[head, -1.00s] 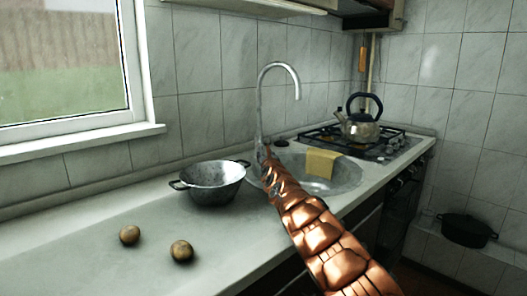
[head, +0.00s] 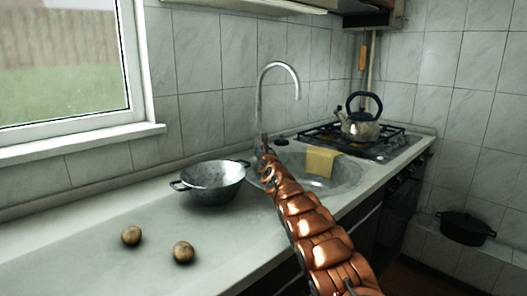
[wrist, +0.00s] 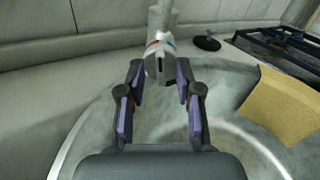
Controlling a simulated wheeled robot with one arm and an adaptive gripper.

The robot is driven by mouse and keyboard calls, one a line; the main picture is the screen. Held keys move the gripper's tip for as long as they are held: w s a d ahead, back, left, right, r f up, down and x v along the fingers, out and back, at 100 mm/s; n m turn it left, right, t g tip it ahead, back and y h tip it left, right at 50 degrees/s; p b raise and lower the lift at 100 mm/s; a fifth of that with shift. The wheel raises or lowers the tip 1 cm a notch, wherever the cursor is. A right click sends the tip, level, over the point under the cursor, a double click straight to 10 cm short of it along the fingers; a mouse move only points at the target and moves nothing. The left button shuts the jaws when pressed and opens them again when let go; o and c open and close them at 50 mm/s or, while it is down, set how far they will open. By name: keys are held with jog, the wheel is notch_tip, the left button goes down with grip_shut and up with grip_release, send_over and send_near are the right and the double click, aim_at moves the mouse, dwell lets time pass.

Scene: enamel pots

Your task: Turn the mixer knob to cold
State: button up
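The mixer tap (head: 259,108) rises behind the sink with a tall curved spout. In the wrist view its grey knob (wrist: 159,62) has a red mark on the left, a blue mark on the right and a dark slot facing me. My gripper (wrist: 160,73) is open, with one finger on each side of the knob. Small gaps seem to show between the fingers and the knob. In the head view my arm hides the knob and most of the gripper.
The sink (head: 338,181) has a yellow cloth (head: 321,161) over its rim. A grey colander-like pot (head: 212,188) stands left of the tap. Two potatoes (head: 132,236) (head: 183,252) lie on the counter. A kettle (head: 360,126) stands on the stove (head: 386,147).

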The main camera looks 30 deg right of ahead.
jog(key=shift+w, duration=0.1)
jog(key=shift+c, duration=0.2)
jog(key=shift+f, duration=0.1)
grip_shut()
